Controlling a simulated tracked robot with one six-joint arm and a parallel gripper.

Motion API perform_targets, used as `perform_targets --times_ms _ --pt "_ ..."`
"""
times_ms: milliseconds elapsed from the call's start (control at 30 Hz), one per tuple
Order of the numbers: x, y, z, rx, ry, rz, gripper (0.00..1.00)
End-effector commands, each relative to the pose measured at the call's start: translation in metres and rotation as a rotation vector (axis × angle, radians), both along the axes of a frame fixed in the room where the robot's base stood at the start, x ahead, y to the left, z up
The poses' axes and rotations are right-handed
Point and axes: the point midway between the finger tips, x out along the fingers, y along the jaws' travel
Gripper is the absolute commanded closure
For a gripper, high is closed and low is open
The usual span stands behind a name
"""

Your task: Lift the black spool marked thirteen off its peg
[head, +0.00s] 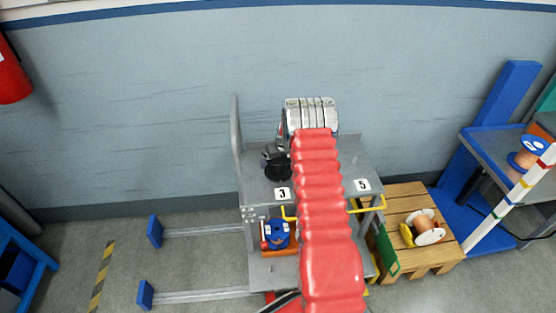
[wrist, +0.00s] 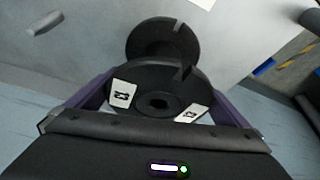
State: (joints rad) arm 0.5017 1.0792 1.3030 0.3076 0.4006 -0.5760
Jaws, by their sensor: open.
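A black spool (wrist: 150,78) with two wide flanges fills the middle of the wrist view. Its near flange has a centre hole, a slot and two white labels, whose marks I cannot read as thirteen. My gripper (wrist: 157,80) is open, with one purple finger at each side of the near flange; I cannot tell whether they touch it. In the head view, a black spool (head: 277,170) stands on the grey cart top behind the label 3. My red-sleeved arm reaches over the cart there, and the fingers cannot be made out. The peg is hidden.
The grey cart (head: 350,165) has labels 3 and 5, a side rail, and a blue item (head: 277,233) on its lower shelf. A wooden crate (head: 446,253) with a copper spool (head: 424,225) stands to the right. The floor left of the cart is largely open.

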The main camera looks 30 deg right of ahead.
Motion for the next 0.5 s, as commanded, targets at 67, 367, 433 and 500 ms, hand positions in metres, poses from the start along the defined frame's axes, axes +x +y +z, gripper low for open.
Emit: perform_targets --times_ms 67,367,433,500 --pt "-0.0001 -0.0001 0.0001 0.0 0.0 0.0 0.0" --pt "-0.0004 -0.0002 0.0001 0.0 0.0 0.0 0.17" --pt "-0.0004 -0.0002 0.0001 0.0 0.0 0.0 0.22" --pt "-0.0004 -0.0002 0.0001 0.0 0.0 0.0 0.27"
